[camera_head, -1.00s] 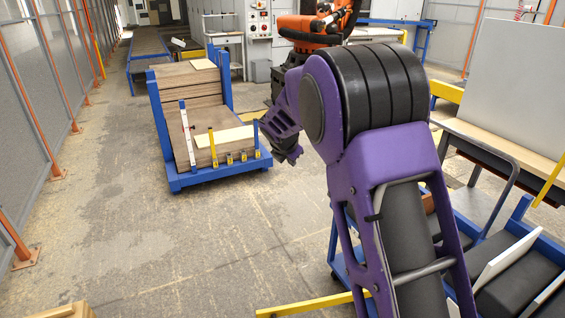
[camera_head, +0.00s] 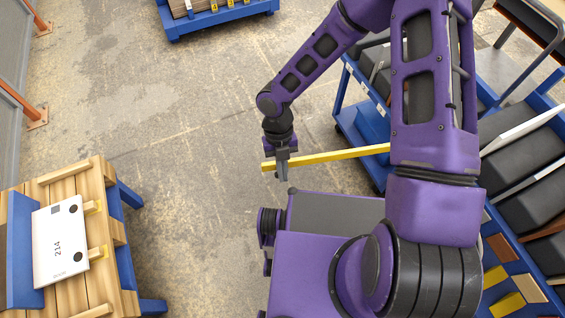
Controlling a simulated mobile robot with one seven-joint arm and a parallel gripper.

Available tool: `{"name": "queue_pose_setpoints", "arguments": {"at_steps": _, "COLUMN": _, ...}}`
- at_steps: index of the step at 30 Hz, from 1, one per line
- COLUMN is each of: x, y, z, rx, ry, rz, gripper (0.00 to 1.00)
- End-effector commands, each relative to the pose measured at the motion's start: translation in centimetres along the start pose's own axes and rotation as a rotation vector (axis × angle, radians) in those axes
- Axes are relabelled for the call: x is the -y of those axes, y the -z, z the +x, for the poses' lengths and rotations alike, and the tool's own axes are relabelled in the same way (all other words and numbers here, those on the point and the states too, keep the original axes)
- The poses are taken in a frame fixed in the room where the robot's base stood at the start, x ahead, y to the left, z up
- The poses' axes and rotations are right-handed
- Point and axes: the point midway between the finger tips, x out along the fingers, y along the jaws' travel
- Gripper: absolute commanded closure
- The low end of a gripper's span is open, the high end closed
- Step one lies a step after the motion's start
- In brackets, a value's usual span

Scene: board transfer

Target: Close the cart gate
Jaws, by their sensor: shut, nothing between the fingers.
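The cart gate is a yellow bar (camera_head: 335,155) that sticks out to the left from the blue cart (camera_head: 362,125) on the right. Its right end is hidden behind my purple arm. My gripper (camera_head: 283,177) points down at the bar's free left end and is shut, with nothing held. The fingers overlap the bar in the picture; I cannot tell whether they touch it.
The blue cart holds dark grey bins and white panels. A wooden table (camera_head: 68,188) with blue legs and a white board marked 214 (camera_head: 58,240) stands at lower left. A blue trolley (camera_head: 225,15) is at the top. The floor between is clear.

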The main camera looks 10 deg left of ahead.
Motion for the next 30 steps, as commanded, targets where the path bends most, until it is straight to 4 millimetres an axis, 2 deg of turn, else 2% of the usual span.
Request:
{"name": "queue_pose_setpoints", "arguments": {"at_steps": 1, "x": 0.0, "y": 0.1, "z": 1.5, "rx": -0.004, "ry": 0.002, "rz": -0.002, "gripper": 1.0}}
{"name": "queue_pose_setpoints", "arguments": {"at_steps": 8, "x": 0.0, "y": 0.0, "z": 6.3, "rx": -0.003, "ry": 0.001, "rz": 0.0, "gripper": 1.0}}
{"name": "queue_pose_setpoints", "arguments": {"at_steps": 12, "x": 0.0, "y": -2.3, "z": 5.1, "rx": 0.004, "ry": -0.002, "rz": 0.006, "gripper": 1.0}}
{"name": "queue_pose_setpoints", "arguments": {"at_steps": 16, "x": 0.0, "y": -3.5, "z": 4.8, "rx": 0.004, "ry": -0.001, "rz": 0.004, "gripper": 1.0}}
{"name": "queue_pose_setpoints", "arguments": {"at_steps": 30, "x": 0.0, "y": -4.0, "z": 4.6, "rx": 0.003, "ry": 0.0, "rz": 0.004, "gripper": 1.0}}
